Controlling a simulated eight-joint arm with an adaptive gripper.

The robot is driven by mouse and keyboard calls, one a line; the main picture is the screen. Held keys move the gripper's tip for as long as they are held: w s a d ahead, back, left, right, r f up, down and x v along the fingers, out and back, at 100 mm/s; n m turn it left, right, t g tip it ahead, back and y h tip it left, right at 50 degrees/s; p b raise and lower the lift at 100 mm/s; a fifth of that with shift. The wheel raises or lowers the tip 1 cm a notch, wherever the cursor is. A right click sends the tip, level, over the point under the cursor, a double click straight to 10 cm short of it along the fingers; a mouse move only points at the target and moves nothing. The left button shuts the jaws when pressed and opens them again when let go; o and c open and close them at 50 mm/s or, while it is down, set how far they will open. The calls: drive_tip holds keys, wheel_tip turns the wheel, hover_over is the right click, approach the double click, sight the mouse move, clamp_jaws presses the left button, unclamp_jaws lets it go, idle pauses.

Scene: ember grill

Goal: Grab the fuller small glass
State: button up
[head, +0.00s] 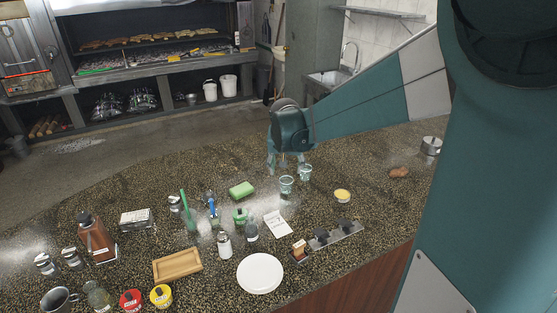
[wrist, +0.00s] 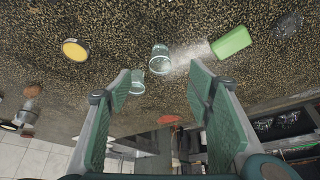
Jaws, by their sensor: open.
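Two small clear glasses stand upright on the speckled counter. The nearer glass (head: 286,185) is left of the farther glass (head: 304,172) in the head view. In the wrist view the nearer glass (wrist: 160,59) shows higher up, ahead of the gap between the fingers, and the farther glass (wrist: 137,83) shows beside the left finger. Both look pale bluish; I cannot tell which holds more. My gripper (head: 284,167) is open and empty, fingers pointing down, just behind and above the glasses. Its two green-padded fingers (wrist: 157,72) are wide apart in the wrist view and hold nothing.
A green sponge (head: 242,190) lies left of the glasses, and a yellow-topped round tin (head: 342,196) stands to the right. Towards the front are a white notepad (head: 277,224), a white plate (head: 260,273) and several bottles. The counter behind the glasses is mostly clear.

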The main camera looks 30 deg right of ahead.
drive_tip(key=w+d+f+m+g+p, duration=0.1)
drive_tip(key=w+d+f+m+p, duration=0.15)
drive_tip(key=w+d, duration=0.45)
drive_tip(key=m+p, duration=0.1)
drive_tip(key=p, duration=0.2)
hover_over(305, 172)
drive_tip(key=shift+g+h, duration=0.4)
drive_tip(key=f, duration=0.5)
drive_tip(key=w+f, duration=0.1)
drive_tip(key=f, duration=0.1)
drive_tip(key=shift+a+f, duration=0.2)
drive_tip(key=shift+a, duration=0.15)
drive_tip(key=shift+s, duration=0.1)
drive_tip(key=shift+x, duration=1.3)
drive_tip(key=shift+f, duration=0.1)
drive_tip(key=shift+p+x, duration=0.35)
drive_tip(key=shift+x, duration=2.1)
drive_tip(key=shift+s+d, duration=0.1)
drive_tip(key=shift+s, duration=0.05)
